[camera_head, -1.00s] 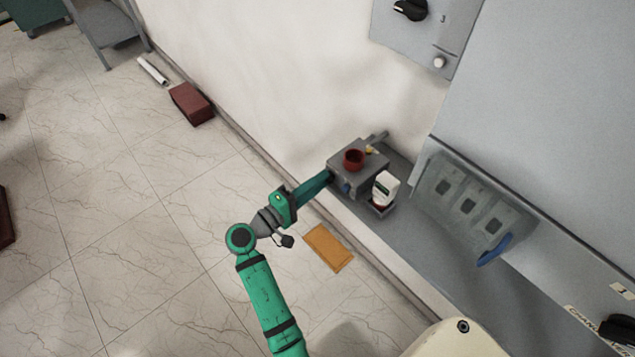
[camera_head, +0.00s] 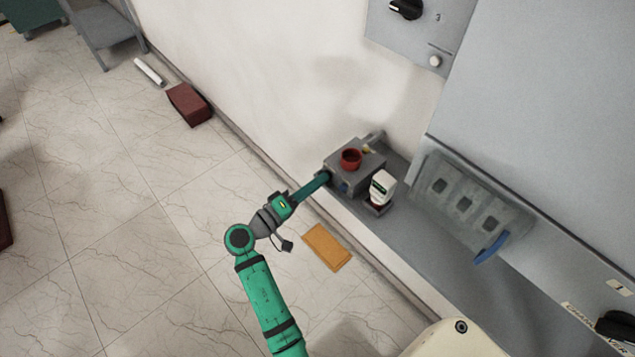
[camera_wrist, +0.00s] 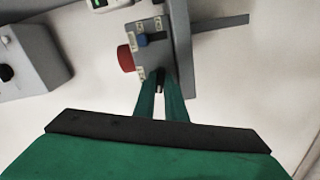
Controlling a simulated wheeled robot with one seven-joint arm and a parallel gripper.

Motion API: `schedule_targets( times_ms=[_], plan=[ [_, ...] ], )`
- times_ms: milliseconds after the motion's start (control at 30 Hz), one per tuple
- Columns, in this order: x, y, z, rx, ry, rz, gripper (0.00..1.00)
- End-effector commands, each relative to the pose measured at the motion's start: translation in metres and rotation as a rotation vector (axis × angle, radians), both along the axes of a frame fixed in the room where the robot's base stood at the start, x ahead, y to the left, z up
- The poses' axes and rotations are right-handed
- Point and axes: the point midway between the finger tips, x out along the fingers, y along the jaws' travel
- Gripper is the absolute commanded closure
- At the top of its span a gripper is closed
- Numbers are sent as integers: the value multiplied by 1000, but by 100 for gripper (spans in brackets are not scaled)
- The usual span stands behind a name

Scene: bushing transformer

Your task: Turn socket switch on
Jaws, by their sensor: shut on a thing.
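The grey socket box (camera_head: 341,176) stands at the end of a grey ledge against the wall. It has a red round part (camera_head: 350,158) on top. A small dark switch (camera_wrist: 159,75) lies between my fingertips. My gripper (camera_wrist: 160,88) is shut on this switch, and the fingers hide most of it. In the head view my gripper (camera_head: 326,179) reaches the box's left face.
A white device (camera_head: 382,187) stands on the ledge (camera_head: 425,235) right of the box.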

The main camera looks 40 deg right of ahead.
Motion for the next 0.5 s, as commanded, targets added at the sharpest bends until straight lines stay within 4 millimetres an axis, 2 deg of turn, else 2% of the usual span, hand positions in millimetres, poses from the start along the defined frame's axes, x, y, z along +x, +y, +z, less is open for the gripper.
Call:
schedule_targets(
  times_ms=[500],
  plan=[
    [4,4,1,39,-489,12,100]
  ],
)
